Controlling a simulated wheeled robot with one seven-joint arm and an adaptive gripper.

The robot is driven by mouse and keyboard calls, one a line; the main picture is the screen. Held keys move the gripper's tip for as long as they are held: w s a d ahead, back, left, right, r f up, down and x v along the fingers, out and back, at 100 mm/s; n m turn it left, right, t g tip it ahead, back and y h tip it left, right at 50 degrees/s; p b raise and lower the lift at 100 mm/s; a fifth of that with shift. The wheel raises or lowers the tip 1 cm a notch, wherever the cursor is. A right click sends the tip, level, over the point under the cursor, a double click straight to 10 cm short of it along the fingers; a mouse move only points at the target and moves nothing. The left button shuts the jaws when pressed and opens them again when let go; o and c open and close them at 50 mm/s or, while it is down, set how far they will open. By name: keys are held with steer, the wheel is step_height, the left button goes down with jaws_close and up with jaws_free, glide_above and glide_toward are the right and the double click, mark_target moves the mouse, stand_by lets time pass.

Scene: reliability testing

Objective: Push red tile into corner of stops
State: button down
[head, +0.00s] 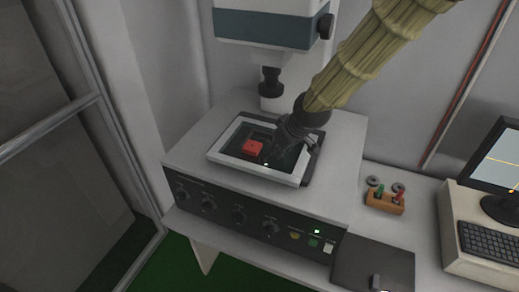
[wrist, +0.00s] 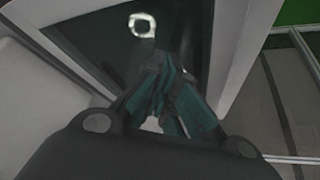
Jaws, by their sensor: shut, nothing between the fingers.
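The red tile (head: 253,147) lies on the dark bed of the light-framed plate (head: 216,151) on top of the grey machine, in the head view. My gripper (head: 270,158) is low over the same bed, to the right of the tile, with a visible gap between them. Its fingers are shut and empty; they also show in the wrist view (wrist: 165,105). The tile does not show in the wrist view. Dark edges stand beside the tile at its upper left, but I cannot tell clearly which are the stops.
The machine's dark spindle (head: 270,84) hangs above and behind the plate. A small wooden block with green and red pegs (head: 385,201) stands on the bench to the right, near a keyboard (head: 487,243) and monitor (head: 497,160). In the wrist view a bright ring-shaped spot (wrist: 142,25) shows on the bed.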

mark_target(258, 147)
steer(key=shift+a, duration=0.1)
stand_by(0.3)
steer(key=shift+w+a, duration=0.15)
steer(key=shift+a, duration=0.2)
steer(key=shift+w+a, duration=0.2)
steer(key=shift+a, duration=0.5)
steer(key=shift+w+a, duration=0.25)
steer(key=shift+a, duration=0.5)
steer(key=shift+w+a, duration=0.2)
steer(key=shift+a, duration=0.5)
steer(key=shift+s+d+r+p, duration=0.1)
steer(key=shift+d+r+p, duration=0.25)
steer(key=shift+r+p, duration=0.25)
steer(key=shift+s+d+r+p, duration=0.1)
steer(key=shift+d+r+p, duration=0.3)
steer(key=shift+r, duration=0.35)
steer(key=shift+s+d+r+p, duration=0.1)
steer(key=shift+d+r+p, duration=0.15)
steer(key=shift+r+p, duration=0.4)
